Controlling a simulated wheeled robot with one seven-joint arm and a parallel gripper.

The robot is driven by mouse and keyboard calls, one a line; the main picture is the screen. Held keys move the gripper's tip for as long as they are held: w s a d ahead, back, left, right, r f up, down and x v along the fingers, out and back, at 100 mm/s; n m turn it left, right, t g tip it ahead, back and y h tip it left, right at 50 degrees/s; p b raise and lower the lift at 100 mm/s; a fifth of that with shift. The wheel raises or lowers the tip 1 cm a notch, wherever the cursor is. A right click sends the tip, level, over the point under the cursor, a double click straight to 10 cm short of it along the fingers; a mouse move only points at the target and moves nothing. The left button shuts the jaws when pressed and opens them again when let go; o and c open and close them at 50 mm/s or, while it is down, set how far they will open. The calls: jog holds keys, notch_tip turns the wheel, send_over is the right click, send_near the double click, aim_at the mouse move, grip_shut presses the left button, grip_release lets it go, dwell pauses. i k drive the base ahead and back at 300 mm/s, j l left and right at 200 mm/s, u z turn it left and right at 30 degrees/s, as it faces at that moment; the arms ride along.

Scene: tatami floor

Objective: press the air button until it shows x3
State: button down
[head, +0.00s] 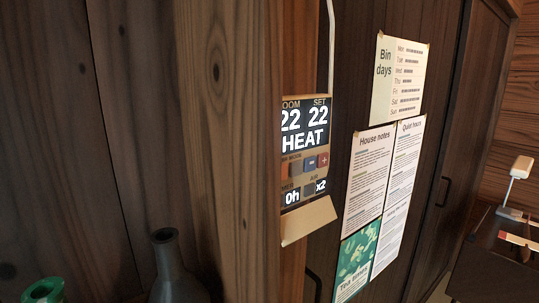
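The wall control panel (305,150) hangs on the dark wood wall, right of a wooden post that hides its left edge. Its display reads room 22, set 22 and HEAT. In the bottom row, a small field (320,186) under a label that seems to read AIR shows x2, beside one reading 0h. A tan flap or ledge (308,220) sits below. I cannot make out a separate air button. My gripper is not in view.
The wooden post (233,120) stands close on the panel's left. A dark bottle (172,270) and a green object (45,290) are at the lower left. Posters (368,175) hang right of the panel. A white lamp (517,180) stands on a dark surface at far right.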

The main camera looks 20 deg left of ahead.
aim_at(309, 190)
jog(key=j+u, duration=0.1)
jog(key=u, duration=0.9)
